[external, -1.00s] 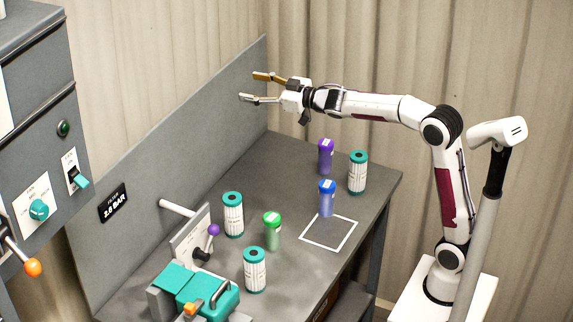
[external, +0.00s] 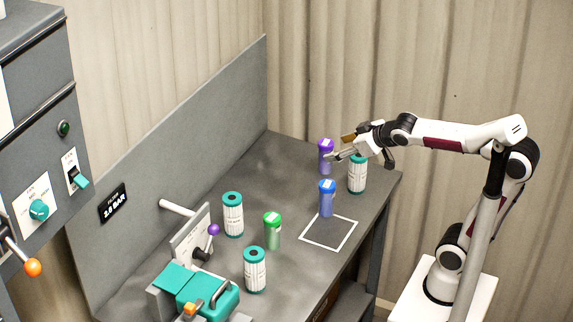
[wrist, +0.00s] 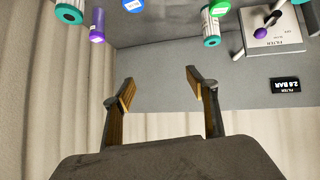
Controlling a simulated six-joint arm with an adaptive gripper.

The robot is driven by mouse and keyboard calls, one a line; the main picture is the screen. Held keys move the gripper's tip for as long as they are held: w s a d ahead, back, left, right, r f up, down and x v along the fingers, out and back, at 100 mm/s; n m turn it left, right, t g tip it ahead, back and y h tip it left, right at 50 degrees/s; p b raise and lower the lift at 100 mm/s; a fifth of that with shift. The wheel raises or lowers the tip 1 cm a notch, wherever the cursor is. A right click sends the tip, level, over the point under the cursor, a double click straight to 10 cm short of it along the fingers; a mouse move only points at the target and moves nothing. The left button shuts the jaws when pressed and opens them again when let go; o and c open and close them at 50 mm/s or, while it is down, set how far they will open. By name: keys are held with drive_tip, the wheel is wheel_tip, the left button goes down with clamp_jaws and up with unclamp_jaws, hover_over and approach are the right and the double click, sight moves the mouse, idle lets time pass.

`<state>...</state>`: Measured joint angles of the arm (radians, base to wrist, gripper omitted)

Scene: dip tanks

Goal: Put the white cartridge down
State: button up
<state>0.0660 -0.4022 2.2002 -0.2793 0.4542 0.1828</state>
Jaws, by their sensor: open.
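Three white cartridges with teal caps stand upright on the grey bench: one at the right rear (external: 357,178), one near the valve panel (external: 233,216) and one nearer the front (external: 255,271). I cannot tell which one the task means. My gripper (external: 339,148) is open and empty. In the external view it overlaps the purple-capped bottle and the top of the right rear cartridge; contact cannot be told. In the wrist view nothing is between the open fingers (wrist: 160,88), and teal-capped cartridges (wrist: 210,28) show along the top edge.
A purple-capped bottle (external: 325,159), a blue-capped bottle (external: 327,200) and a green-capped bottle (external: 272,232) stand on the bench. A white square outline (external: 329,244) beside the blue one is empty. A teal clamp-like unit (external: 195,290) and lever panel (external: 192,240) are at the front left.

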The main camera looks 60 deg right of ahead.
drive_tip(key=s+a+f+g+y, duration=0.1)
drive_tip(key=s+a+f+g, duration=0.1)
drive_tip(key=s+f, duration=0.4)
drive_tip(key=s+a+f+g+y, duration=0.1)
drive_tip(key=s+a+f, duration=0.3)
drive_tip(key=s, duration=1)
drive_tip(key=shift+f+n+g, duration=0.3)
drive_tip(key=shift+f+g, duration=0.5)
drive_tip(key=shift+f, duration=0.15)
drive_tip(key=o, duration=1)
drive_tip(key=shift+c, duration=0.2)
drive_tip(key=shift+o, duration=1.2)
drive_tip(key=shift+d, duration=0.15)
drive_tip(key=w+d+r+m+h, duration=0.1)
drive_tip(key=w+d+m, duration=0.7)
drive_tip(key=d, duration=0.5)
drive_tip(key=w+d+r+m+g, duration=0.1)
drive_tip(key=w+d+r+m, duration=0.1)
drive_tip(key=w+d+m, duration=0.6)
drive_tip(key=shift+d+m+g+h, duration=0.35)
drive_tip(key=shift+d+m, duration=0.85)
drive_tip(key=shift+d, duration=1.2)
